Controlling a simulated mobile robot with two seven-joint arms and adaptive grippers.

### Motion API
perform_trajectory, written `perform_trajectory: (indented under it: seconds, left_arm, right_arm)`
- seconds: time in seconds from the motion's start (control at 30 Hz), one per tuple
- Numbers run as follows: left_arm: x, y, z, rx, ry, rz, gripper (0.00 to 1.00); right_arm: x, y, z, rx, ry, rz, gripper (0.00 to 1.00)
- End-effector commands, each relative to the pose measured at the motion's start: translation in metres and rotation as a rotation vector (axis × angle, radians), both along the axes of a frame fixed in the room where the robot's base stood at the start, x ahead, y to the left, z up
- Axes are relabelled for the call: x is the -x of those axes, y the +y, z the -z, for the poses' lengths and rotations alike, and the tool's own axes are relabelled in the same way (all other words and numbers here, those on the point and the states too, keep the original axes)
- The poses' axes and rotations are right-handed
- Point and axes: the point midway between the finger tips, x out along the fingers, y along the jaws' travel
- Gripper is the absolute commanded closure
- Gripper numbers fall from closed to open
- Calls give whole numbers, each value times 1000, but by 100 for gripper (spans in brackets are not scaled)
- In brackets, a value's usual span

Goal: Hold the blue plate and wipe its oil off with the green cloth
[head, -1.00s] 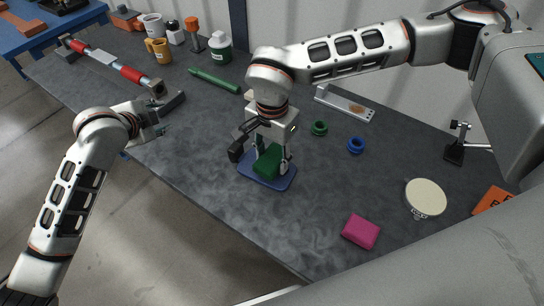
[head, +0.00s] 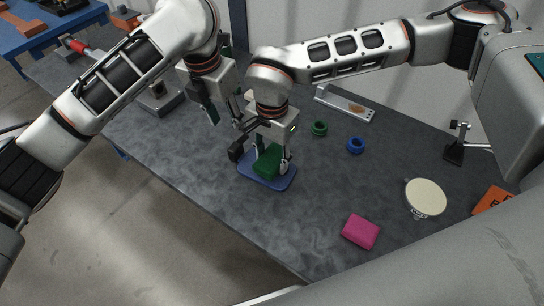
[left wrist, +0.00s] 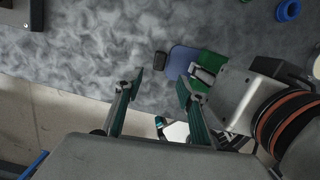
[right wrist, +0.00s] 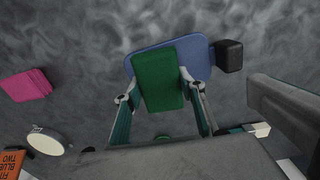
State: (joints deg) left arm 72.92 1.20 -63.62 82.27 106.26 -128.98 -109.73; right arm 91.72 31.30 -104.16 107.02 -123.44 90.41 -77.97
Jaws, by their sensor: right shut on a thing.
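The blue plate (head: 282,181) lies flat on the dark table. The green cloth (head: 267,160), a folded block, sits on top of it. My right gripper (head: 271,165) points down over the plate and is shut on the cloth; the right wrist view shows the cloth (right wrist: 160,78) between its fingers, with the plate (right wrist: 196,50) beneath. My left gripper (left wrist: 160,88) is open and empty, above the table to the left of the plate in the head view. The plate (left wrist: 178,62) also shows in the left wrist view. No oil is visible on the plate's uncovered part.
A black block (right wrist: 229,55) is beside the plate's edge. A green ring (head: 319,128), a blue ring (head: 356,145), a pink block (head: 361,231) and a cream disc (head: 426,197) are to the right. The table in front of the plate is clear.

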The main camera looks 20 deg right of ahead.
Motion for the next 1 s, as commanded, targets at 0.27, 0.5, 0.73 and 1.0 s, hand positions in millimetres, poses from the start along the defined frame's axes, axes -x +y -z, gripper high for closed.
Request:
perform_trajectory:
  seconds: [0.27,0.5,0.73,1.0]
  left_arm:
    - [-1,-3,27,-3,7,8,61]
    - [-5,-6,59,-2,5,5,61]
    - [-8,-10,89,-3,6,5,61]
    - [-11,-12,112,-2,2,5,61]
  right_arm:
    - [0,0,0,0,0,0,78]
    - [0,0,0,0,0,0,78]
    - [0,0,0,0,0,0,78]
    - [0,0,0,0,0,0,78]
